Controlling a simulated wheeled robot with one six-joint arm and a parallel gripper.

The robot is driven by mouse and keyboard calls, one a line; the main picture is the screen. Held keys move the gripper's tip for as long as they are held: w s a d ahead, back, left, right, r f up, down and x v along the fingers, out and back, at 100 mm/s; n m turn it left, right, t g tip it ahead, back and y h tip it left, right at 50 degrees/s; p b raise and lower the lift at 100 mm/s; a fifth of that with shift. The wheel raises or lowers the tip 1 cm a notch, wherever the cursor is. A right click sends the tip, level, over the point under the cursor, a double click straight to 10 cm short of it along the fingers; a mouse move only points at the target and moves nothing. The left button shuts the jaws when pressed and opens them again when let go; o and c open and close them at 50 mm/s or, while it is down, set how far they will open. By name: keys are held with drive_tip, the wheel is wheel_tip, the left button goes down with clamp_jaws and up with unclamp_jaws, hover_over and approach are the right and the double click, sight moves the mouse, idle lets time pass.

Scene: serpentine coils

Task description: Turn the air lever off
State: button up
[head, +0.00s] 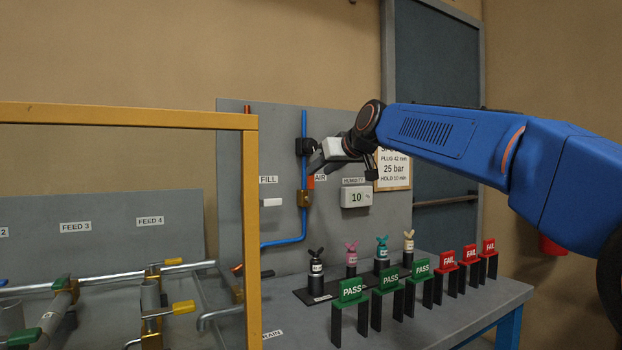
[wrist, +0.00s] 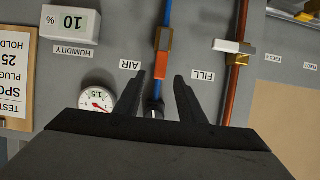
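The air lever has an orange handle (wrist: 161,66) on a brass valve (wrist: 164,39) on the blue pipe (wrist: 167,12), beside the AIR label (wrist: 130,65). The handle lies along the pipe. In the head view the orange handle (head: 311,182) shows just above the brass valve (head: 304,198), partly hidden by my gripper. My gripper (wrist: 160,78) is open and empty. Its two dark fingers point at the panel, one on each side of the pipe, with the handle's end between the tips in the picture. I cannot tell whether they touch it.
The white FILL lever (wrist: 232,46) sticks out sideways on the copper pipe. A pressure gauge (wrist: 97,99) is close by one finger. The humidity box (head: 356,196) is right of the air pipe. A yellow frame (head: 250,220) stands in front, left. Signs and small bottles stand on the bench (head: 440,310).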

sight(311, 188)
drive_tip(key=x, duration=0.7)
clamp_jaws()
